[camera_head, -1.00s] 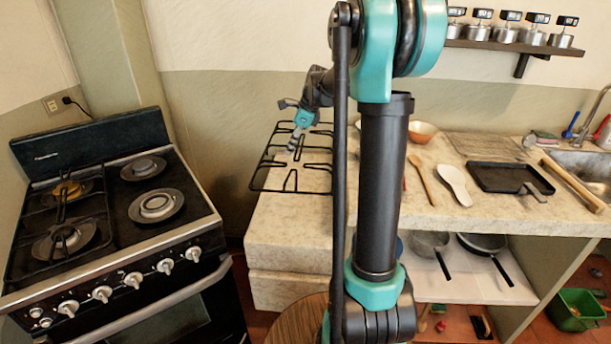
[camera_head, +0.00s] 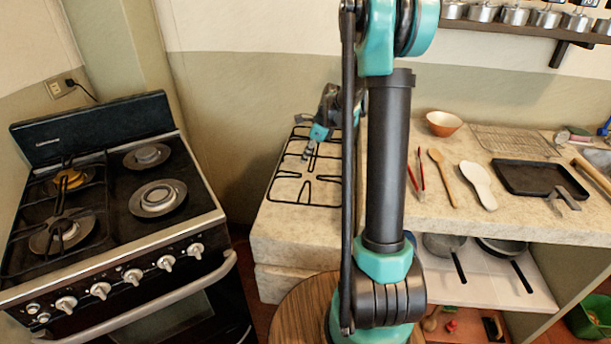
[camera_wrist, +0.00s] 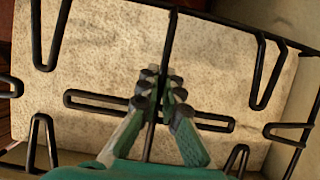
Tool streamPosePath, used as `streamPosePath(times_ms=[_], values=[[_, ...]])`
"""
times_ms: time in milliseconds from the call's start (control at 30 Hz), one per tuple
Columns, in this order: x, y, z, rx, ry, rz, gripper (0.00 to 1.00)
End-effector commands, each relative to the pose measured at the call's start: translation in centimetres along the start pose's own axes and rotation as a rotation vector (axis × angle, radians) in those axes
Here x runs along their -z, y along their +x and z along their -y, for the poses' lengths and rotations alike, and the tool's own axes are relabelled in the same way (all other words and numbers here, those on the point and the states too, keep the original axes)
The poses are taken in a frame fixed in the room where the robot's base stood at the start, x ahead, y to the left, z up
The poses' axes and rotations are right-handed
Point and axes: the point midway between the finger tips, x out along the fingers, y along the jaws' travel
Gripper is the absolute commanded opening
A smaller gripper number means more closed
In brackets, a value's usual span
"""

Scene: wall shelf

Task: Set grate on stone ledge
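The black wire grate (camera_head: 305,204) is over the pale stone ledge (camera_head: 300,228), near its left end. My gripper (camera_head: 309,152) reaches down at the grate's middle. In the wrist view, the two fingers (camera_wrist: 162,86) are close together on either side of the grate's central bar (camera_wrist: 169,35) and appear shut on it. The ledge (camera_wrist: 110,50) shows through the openings between the bars. The grate extends past the ledge's outline at the left and top of that view. I cannot tell whether it touches the stone. My arm hides part of the right side in the head view.
A black stove (camera_head: 118,215) stands at the left, with a gap before the ledge. To the right are a bowl (camera_head: 444,123), a wooden spoon (camera_head: 444,175), a white spoon (camera_head: 478,184) and a dark tray (camera_head: 540,178). A wooden stool (camera_head: 302,305) stands in front.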

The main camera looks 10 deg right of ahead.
Motion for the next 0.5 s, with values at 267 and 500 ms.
streamPosePath(times_ms=[267, 500], values=[[1.5, 3.7, 0.0, 0.000, 0.000, 0.000, 0.00], [2.0, 5.0, 0.0, 0.000, 0.000, 0.000, 0.00]])
